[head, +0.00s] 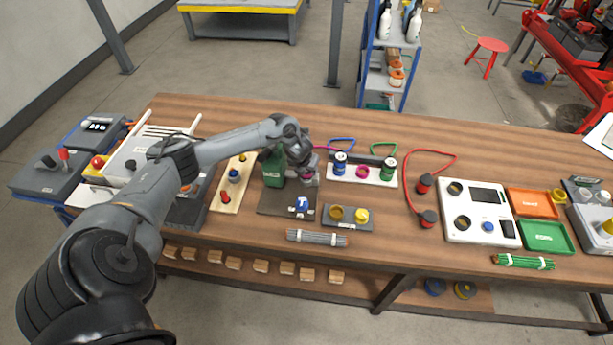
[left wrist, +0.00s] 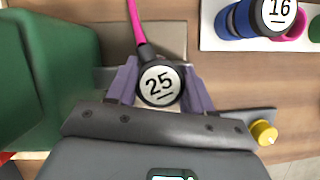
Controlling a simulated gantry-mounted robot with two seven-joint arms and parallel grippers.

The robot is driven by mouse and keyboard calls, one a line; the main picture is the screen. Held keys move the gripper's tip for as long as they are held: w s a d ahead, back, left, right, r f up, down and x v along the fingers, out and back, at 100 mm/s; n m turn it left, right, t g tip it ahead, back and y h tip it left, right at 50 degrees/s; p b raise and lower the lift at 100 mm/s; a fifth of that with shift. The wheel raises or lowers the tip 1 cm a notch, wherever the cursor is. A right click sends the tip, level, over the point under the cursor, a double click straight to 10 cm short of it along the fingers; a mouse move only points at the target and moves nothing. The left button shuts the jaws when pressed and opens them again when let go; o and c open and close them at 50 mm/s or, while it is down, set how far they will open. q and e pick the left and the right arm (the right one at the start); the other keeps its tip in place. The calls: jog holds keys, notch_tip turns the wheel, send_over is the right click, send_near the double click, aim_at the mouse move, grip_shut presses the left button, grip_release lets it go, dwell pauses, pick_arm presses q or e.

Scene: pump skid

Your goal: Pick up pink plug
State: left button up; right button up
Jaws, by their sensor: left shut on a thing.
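The pink plug (left wrist: 160,84) has a round white cap marked 25, and a pink cable (left wrist: 136,22) runs from it. In the left wrist view it sits between the two fingers of my left gripper (left wrist: 160,92), which is shut on it. In the head view my left gripper (head: 309,178) is over the workbench, between the green pump body (head: 272,168) and the white socket board (head: 375,178). The plug is mostly hidden by the gripper there. I cannot tell whether the plug still touches anything below. My right gripper is not in view.
The white board holds a blue plug (head: 340,164), a green plug (head: 387,169) and a pink ring socket (head: 362,172). A grey block with yellow parts (head: 348,217) and a grey bundle (head: 317,238) lie in front. A red cable with dark plugs (head: 426,218) lies to the right.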

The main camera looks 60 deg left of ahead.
pick_arm(q)
jog(key=c, duration=0.3)
jog(key=shift+r, duration=0.15)
jog(key=shift+r, duration=0.55)
jog(key=r, duration=0.3)
jog(key=shift+w+d+r, duration=0.1)
jog(key=shift+d, duration=0.2)
jog(key=w+d+r, duration=0.1)
jog(key=d+r, duration=0.1)
jog(key=d, duration=0.1)
jog(key=w+d+r+p, duration=0.1)
jog(key=d+r, duration=0.1)
jog(key=d, duration=0.2)
jog(key=w+d+r+p, duration=0.1)
jog(key=d+r, duration=0.1)
jog(key=d, duration=0.1)
jog(key=shift+w+d+r, duration=0.25)
